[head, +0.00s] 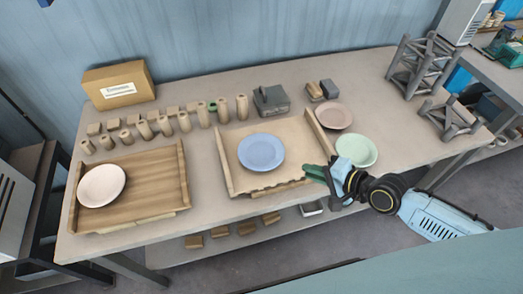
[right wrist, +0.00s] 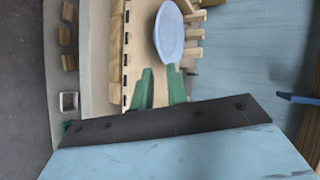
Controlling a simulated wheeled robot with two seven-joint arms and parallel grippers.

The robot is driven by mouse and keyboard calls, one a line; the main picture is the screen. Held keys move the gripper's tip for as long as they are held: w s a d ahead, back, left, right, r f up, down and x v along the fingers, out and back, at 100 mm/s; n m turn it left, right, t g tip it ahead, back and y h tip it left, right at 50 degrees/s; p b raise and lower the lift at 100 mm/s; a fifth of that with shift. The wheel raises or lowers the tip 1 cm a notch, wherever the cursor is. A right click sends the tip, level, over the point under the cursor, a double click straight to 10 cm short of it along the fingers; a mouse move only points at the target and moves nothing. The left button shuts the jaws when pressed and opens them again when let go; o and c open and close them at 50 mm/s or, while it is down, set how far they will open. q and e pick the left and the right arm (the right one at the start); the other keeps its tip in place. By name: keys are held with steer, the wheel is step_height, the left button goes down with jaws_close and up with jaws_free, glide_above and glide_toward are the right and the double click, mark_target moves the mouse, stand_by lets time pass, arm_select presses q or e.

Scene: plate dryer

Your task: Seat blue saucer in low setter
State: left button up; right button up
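The blue saucer (head: 262,151) lies on the middle wooden tray (head: 228,172). It also shows at the top of the right wrist view (right wrist: 170,36), beyond my fingertips. My right gripper (head: 314,173) has green fingers and is at the right front corner of that tray, to the right of the saucer and apart from it. In the right wrist view its two fingers (right wrist: 160,80) stand apart with nothing between them. A low grey rack (head: 452,120), which looks like the low setter, stands at the table's right end. My left gripper is not in view.
A taller grey rack (head: 418,66) stands behind the low one. A pink plate (head: 334,116) and a green plate (head: 356,150) lie between tray and racks. A white plate (head: 101,186) is on the left tray (head: 160,190). Several wooden pegs (head: 184,122) line the back.

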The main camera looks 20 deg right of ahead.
mark_target(279, 163)
steer(key=b+x, duration=0.1)
steer(key=x, duration=1.1)
steer(key=shift+w+a+f, duration=0.1)
steer(key=shift+w+f, duration=0.15)
jaws_close()
